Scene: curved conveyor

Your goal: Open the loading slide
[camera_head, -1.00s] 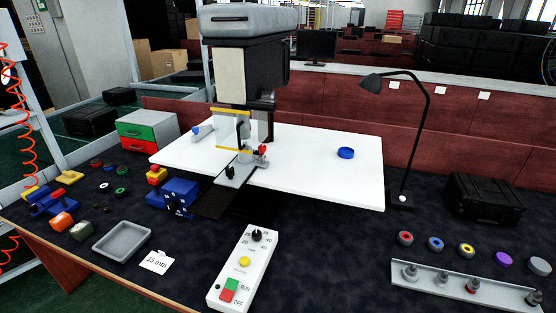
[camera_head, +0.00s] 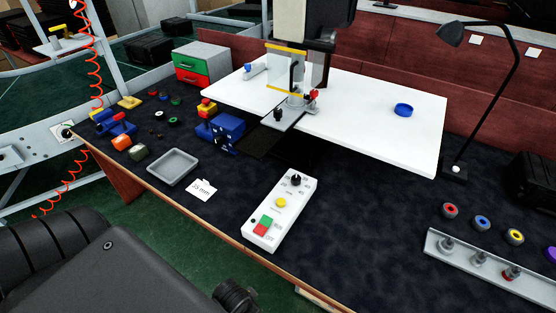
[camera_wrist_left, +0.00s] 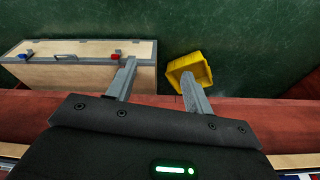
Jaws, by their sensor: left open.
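The press-like machine (camera_head: 302,30) stands at the back of the bench in the head view, with a clear, yellow-edged guard (camera_head: 283,68) at its front. Below the guard, a grey metal plate with a black knob, which looks like the loading slide (camera_head: 287,117), lies at the front edge of the white table top (camera_head: 375,118). I cannot tell how far the slide is pulled out. My left gripper (camera_wrist_left: 158,72) is open and empty in the left wrist view, above the floor and away from the machine. My right gripper is in neither view.
A white control box (camera_head: 281,212), a grey tray (camera_head: 173,167) and a blue vice-like device (camera_head: 226,128) stand in front of the machine. A lamp (camera_head: 505,85) stands at right. The wrist view shows a yellow bin (camera_wrist_left: 202,64) and a wooden box (camera_wrist_left: 75,76).

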